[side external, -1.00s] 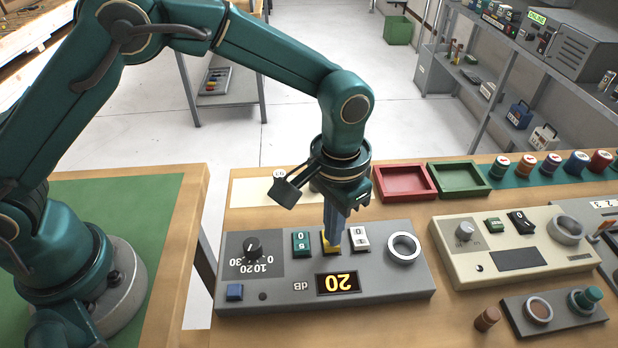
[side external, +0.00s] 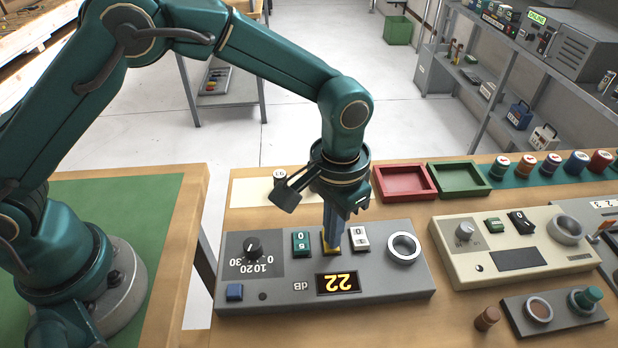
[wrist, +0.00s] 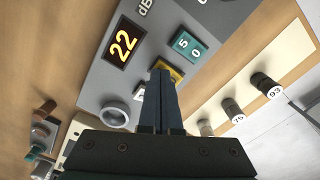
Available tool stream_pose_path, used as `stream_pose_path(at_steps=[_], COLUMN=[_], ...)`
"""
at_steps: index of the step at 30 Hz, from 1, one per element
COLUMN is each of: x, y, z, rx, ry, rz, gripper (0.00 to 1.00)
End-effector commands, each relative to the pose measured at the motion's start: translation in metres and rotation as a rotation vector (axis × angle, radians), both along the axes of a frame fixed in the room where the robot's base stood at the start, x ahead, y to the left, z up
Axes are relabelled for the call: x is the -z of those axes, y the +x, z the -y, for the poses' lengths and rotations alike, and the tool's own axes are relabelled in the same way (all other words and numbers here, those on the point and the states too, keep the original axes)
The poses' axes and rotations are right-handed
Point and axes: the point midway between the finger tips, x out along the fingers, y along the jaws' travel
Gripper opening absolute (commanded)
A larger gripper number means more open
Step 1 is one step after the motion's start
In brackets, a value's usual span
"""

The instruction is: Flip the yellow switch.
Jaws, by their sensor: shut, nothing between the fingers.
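The yellow switch (side external: 331,244) sits on the grey panel (side external: 385,283) between a green switch (side external: 301,243) and a white switch (side external: 358,238). My gripper (side external: 332,246) is shut and empty. It points down with its fingertips at the yellow switch, seemingly touching it and hiding part of it. In the wrist view the closed fingers (wrist: 161,75) cover much of the yellow switch (wrist: 175,73); which way it is tilted I cannot tell. The panel's display (side external: 338,283) reads 22.
A black knob (side external: 253,247), a blue button (side external: 234,292) and a round ring (side external: 403,248) are on the same panel. A cream panel (side external: 540,270) stands to its right. Red (side external: 405,197) and green (side external: 460,191) trays lie behind.

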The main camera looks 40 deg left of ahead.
Motion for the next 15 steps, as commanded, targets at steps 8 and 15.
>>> stream_pose_path(at_steps=[8, 15], x=[-0.023, -0.041], y=[0.001, 0.001], z=[0.0, 0.0], rx=[0.0, 0.0], ry=[-0.002, -0.002], rz=[0.004, 0.004], gripper=[0.0, 0.0])
